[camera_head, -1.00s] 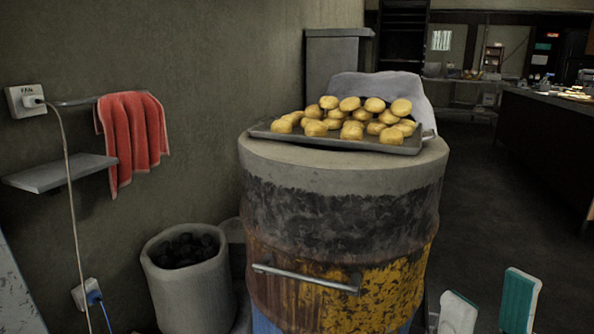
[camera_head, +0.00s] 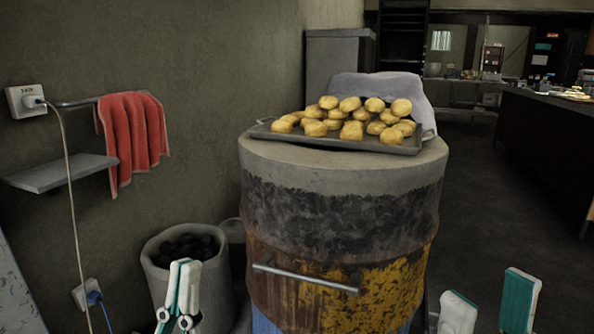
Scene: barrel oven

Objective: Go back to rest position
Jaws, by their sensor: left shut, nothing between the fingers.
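My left gripper (camera_head: 182,266) is at the lower left, pointing up, its teal-and-white fingers together with nothing between them. It shows in front of the grey bin. My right gripper (camera_head: 488,290) shows at the lower right edge, beside the barrel oven. Its two fingers stand wide apart with nothing between them; the rest of it is out of the picture. The barrel oven (camera_head: 340,215) stands in the middle, with a metal handle bar (camera_head: 305,280) on its front.
A tray (camera_head: 300,138) of several golden buns lies on the barrel top, with a pale cloth (camera_head: 385,87) behind it. A grey bin (camera_head: 160,285) of dark lumps stands left. A red towel (camera_head: 130,140) hangs by a wall shelf (camera_head: 60,173). Open floor (camera_head: 510,220) lies right.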

